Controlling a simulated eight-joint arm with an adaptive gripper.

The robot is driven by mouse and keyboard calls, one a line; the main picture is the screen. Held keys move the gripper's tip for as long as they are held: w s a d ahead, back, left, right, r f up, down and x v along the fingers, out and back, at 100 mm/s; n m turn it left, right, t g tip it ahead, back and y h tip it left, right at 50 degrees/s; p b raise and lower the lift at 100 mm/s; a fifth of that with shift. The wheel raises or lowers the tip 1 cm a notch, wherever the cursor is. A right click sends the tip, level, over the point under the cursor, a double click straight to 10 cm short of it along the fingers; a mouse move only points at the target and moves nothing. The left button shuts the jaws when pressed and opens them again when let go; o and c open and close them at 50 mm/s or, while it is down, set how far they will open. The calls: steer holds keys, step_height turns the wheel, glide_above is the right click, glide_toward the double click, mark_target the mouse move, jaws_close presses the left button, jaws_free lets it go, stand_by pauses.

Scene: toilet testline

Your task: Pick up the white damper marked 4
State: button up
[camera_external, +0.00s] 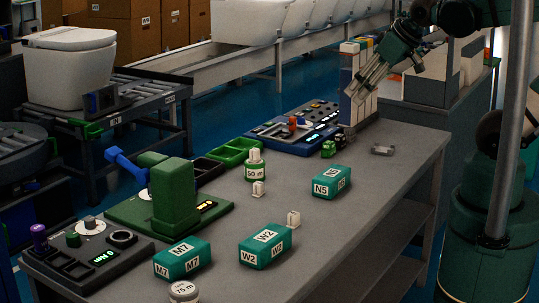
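Two small white blocks that look like dampers stand on the grey bench: one (258,190) in front of the green cylinder labelled 50 m, one (293,219) beside the W2 box. Another small white piece (256,154) sits on the green cylinder (255,171). Their marks are too small to read, so I cannot tell which one is marked 4. My gripper (359,94) is raised at the upper right, tilted down to the left, in front of a rack of upright binders. It is well apart from the white blocks. Its finger opening is unclear.
Teal boxes N5 (331,182), W2 (265,246) and M7 (182,258) stand around the blocks. A green fixture with a blue lever (173,198) stands left, a blue panel (272,136) behind. A grey part (383,149) lies right. Bench between N5 and W2 is mostly clear.

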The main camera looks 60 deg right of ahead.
stand_by(0.3)
steer(key=m+g+b, duration=0.6)
steer(key=m+g, duration=0.1)
steer(key=m, duration=1.1)
glide_above(294, 213)
steer(key=f, duration=2.8)
steer(key=shift+s, duration=0.3)
steer(key=shift+a+f, duration=0.15)
steer(key=shift+f, duration=0.4)
steer(key=shift+w+f, duration=0.1)
steer(key=shift+f, duration=1.2)
steer(key=shift+w+f+b, duration=0.15)
steer(key=shift+f+b, duration=0.4)
steer(key=shift+f, duration=2.05)
